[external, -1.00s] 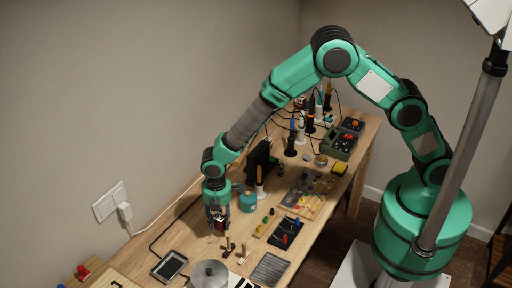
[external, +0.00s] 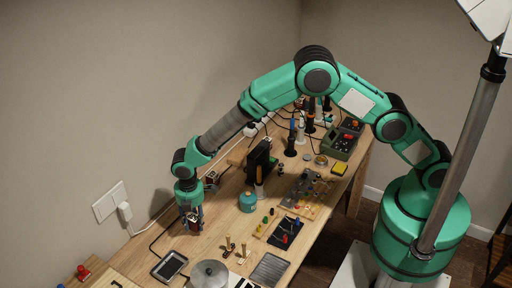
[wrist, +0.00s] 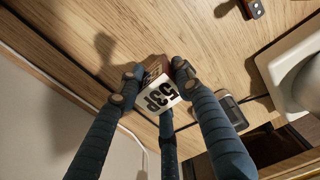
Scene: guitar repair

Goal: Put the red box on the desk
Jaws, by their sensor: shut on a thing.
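My gripper (external: 192,218) is shut on a small box at the left part of the wooden desk (external: 222,232), near the wall. In the wrist view my gripper (wrist: 155,82) has its blue fingers around the box (wrist: 160,95), which shows a white face marked "53P" and a reddish-brown side. In the external view the box (external: 193,225) is mostly hidden by the fingers. It is close to the desk top; I cannot tell whether it touches.
A dark tablet (external: 170,266) and a round metal disc (external: 209,274) lie in front of the gripper. A teal jar (external: 248,202) and a black upright stand (external: 259,163) are to the right. Bare wood lies between the gripper and the jar.

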